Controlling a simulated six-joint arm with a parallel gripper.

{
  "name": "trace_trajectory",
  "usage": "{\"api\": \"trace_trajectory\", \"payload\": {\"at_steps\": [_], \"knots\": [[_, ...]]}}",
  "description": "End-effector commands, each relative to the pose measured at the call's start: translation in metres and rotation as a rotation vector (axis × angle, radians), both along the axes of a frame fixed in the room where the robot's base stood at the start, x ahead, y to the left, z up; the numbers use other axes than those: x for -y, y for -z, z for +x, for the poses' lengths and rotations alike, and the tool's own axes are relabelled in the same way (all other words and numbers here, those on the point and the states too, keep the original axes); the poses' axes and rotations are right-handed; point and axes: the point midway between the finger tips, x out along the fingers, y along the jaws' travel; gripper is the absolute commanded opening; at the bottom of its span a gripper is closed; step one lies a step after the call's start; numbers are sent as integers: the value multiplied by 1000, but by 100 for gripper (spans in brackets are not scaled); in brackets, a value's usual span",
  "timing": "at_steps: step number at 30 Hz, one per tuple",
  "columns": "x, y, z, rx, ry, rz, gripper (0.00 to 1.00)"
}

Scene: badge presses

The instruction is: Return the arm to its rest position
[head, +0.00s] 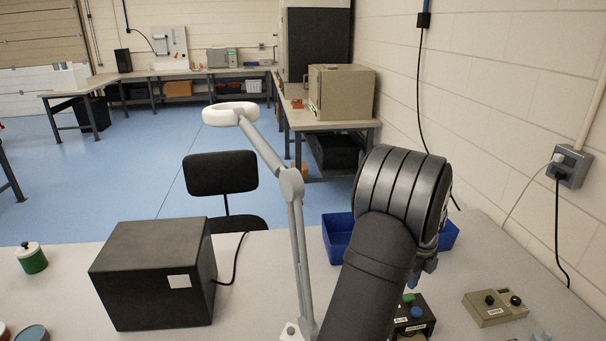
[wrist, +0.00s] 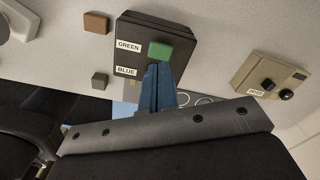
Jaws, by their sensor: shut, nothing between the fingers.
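A black press box (head: 420,326) with a green button (head: 408,298) and a blue button (head: 416,312) sits on the table at lower right, partly behind my arm. In the wrist view, the box (wrist: 133,35) carries the labels GREEN and BLUE and shows its green button (wrist: 160,50). The blue button is hidden there behind my fingers. My gripper (wrist: 157,68) is shut and empty, its tips over the box by the green button; I cannot tell whether they touch it. In the head view, my arm hides most of it.
A beige box (head: 492,307) with two black knobs stands right of the press box. A blue bin (head: 338,236) lies behind my arm. A lamp (head: 292,187) rises left of it. A large black box (head: 150,270) and a green jar (head: 32,258) stand further left.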

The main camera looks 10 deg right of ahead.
Motion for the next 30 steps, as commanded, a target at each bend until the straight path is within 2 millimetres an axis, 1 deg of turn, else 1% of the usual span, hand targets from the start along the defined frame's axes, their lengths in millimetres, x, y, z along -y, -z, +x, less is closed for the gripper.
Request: {"api": "trace_trajectory", "payload": {"at_steps": [1, 3, 6, 9, 13, 19, 20, 21, 23, 24, 28, 30], "knots": [[0, 9, 0, -2, 0, 1, 0], [0, 19, 0, -2, 0, 1, 0], [0, 31, 0, -2, 0, 1, 0], [0, 38, 0, 0, 0, 0, 0], [0, 43, 0, 0, 0, 0, 0], [0, 43, 0, 0, 0, 0, 0], [0, 43, 0, 0, 0, 0, 4], [0, 43, 0, 0, 0, 0, 12], [0, 43, 0, 0, 0, 0, 24], [0, 43, 0, 0, 0, 0, 31], [0, 42, 0, 1, -3, -1, 57], [1, 36, 0, 2, -22, -2, 71]]}}
